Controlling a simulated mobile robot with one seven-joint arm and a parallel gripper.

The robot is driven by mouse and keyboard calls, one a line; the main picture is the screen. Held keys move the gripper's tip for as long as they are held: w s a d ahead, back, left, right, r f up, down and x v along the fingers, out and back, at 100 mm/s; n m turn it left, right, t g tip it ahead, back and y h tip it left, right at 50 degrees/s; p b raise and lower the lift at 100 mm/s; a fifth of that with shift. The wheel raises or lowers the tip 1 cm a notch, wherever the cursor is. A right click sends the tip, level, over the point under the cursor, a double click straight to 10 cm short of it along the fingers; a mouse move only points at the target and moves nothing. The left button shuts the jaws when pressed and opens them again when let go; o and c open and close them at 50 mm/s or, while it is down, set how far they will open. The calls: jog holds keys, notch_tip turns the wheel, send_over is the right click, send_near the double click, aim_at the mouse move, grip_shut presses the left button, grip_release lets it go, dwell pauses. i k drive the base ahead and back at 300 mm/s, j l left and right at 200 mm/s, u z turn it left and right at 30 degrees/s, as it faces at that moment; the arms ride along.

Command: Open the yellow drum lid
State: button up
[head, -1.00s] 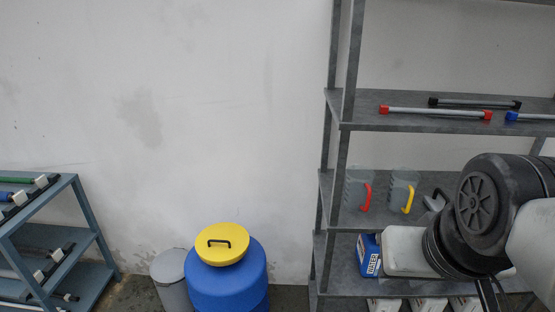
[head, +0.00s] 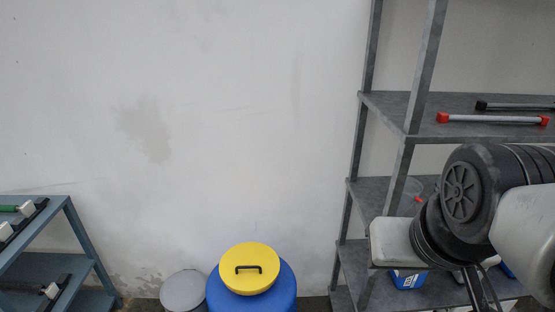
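The yellow drum lid (head: 249,277) sits on top of the blue drum (head: 284,291) at the bottom middle of the head view. The lid is round with a black handle (head: 249,269) across its top, and it looks closed on the drum. Only the upper part of the drum shows. My arm (head: 470,200) enters from the right, well apart from the lid.
A grey round bin lid (head: 184,290) stands just left of the drum. A grey metal shelf (head: 412,70) with bars and a blue container (head: 408,280) stands at right, behind my arm. A blue-grey rack (head: 82,240) stands at left. The wall between is bare.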

aim_at(248, 267)
jog(key=i+j, duration=0.1)
jog(key=j, duration=0.25)
jog(key=i+j, duration=0.15)
jog(key=j, duration=0.2)
jog(key=i+j+z, duration=0.1)
jog(key=j, duration=0.25)
jog(key=i+j, duration=0.1)
jog(key=j, duration=0.3)
jog(key=i+j, duration=0.1)
jog(key=j, duration=0.25)
